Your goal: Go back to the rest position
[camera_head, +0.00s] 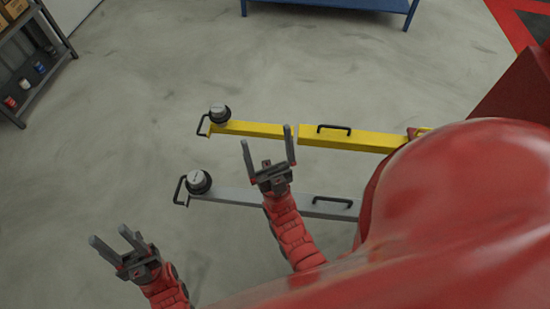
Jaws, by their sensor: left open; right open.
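My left gripper (108,233) is at the lower left, open and empty above the bare floor. My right gripper (266,135) is near the middle, open and empty, with its fingers pointing up the picture. In the picture it overlaps a grey bar (230,193) and its fingertips reach the front edge of a yellow bar (350,139). I cannot tell how high it is above them. Both bars have black handles and a round knob-like piece near the left end. The right ends of the bars are partly hidden.
A dark shelf (35,92) with small cans stands at the upper left. A blue-framed bench (330,5) is at the top. A large glossy red surface fills the lower right; I cannot tell if it is mine. The grey floor (120,130) on the left is clear.

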